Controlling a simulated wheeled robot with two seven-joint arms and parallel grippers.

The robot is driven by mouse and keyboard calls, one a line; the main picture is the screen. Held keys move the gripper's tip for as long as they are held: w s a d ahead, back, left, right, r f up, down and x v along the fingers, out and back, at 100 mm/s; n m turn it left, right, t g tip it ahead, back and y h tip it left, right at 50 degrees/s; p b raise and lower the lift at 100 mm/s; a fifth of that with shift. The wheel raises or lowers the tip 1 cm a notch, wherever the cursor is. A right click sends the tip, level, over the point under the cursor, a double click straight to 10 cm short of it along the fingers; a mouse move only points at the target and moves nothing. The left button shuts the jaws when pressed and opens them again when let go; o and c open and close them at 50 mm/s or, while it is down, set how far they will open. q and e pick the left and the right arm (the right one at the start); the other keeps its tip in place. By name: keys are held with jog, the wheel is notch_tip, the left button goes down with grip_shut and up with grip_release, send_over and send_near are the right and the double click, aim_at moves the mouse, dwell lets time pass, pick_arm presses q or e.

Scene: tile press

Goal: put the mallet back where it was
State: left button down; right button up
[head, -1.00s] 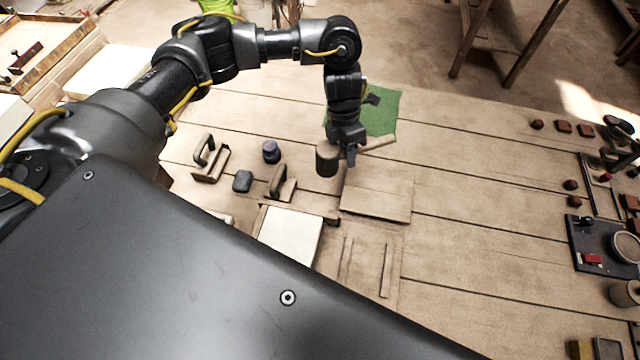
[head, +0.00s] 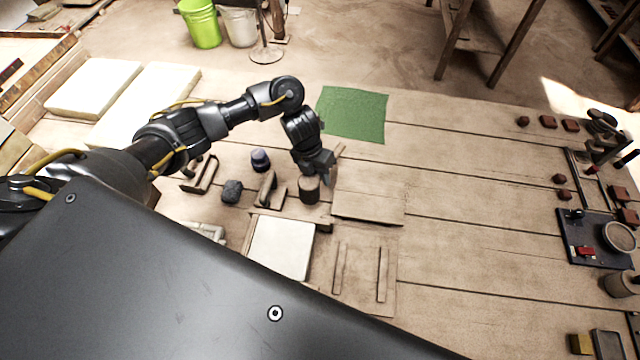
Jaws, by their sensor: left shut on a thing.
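The mallet (head: 309,190) has a brown cylindrical head and a pale handle that shows behind my gripper, pointing up and right. My left gripper (head: 319,168) is shut on the mallet's handle. The mallet head is just right of a wooden block with an upright handle (head: 267,188) and left of a flat wooden board (head: 368,206). I cannot tell whether the head touches the table (head: 465,205). My right gripper is not in view.
A dark blue jar (head: 260,160), a grey lump (head: 232,191) and another handled wooden tool (head: 199,175) stand to the left. A white slab (head: 281,248) lies in front. A green cloth (head: 353,113) lies behind. The table's middle right is clear.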

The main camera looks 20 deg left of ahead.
pick_arm(q)
jog(key=shift+f, duration=1.9)
jog(key=c, duration=1.3)
grip_release()
jog(key=shift+f, duration=0.1)
jog(key=shift+o, duration=0.2)
